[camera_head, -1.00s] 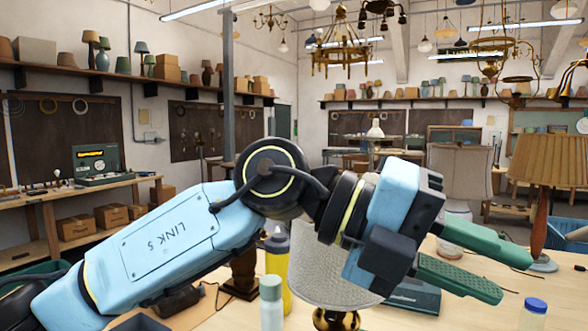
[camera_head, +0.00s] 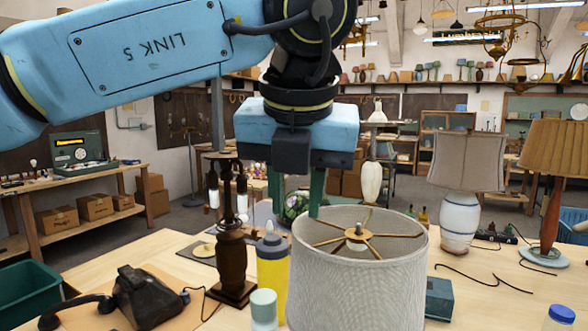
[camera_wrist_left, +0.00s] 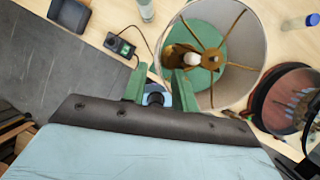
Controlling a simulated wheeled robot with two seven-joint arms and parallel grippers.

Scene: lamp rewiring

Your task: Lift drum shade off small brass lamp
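A grey woven drum shade (camera_head: 357,278) stands upright in the front middle of the head view, its open top showing brass spokes and a small central finial. It hides the lamp below it. In the left wrist view the shade (camera_wrist_left: 257,62) is seen from above, with a pale bulb (camera_wrist_left: 174,54) and brass parts inside. My left gripper (camera_head: 299,208) points down at the shade's left rim, fingers apart and empty. In the left wrist view its green fingertips (camera_wrist_left: 157,80) appear on either side of the rim; I cannot tell their height relative to it. My right gripper is not in view.
A yellow bottle (camera_head: 272,272) and a dark turned-wood lamp base (camera_head: 231,262) stand left of the shade. A black telephone-like object (camera_head: 148,296) lies further left. A white striped lamp (camera_head: 460,222) and a pleated-shade lamp (camera_head: 550,150) stand right, with cords on the table.

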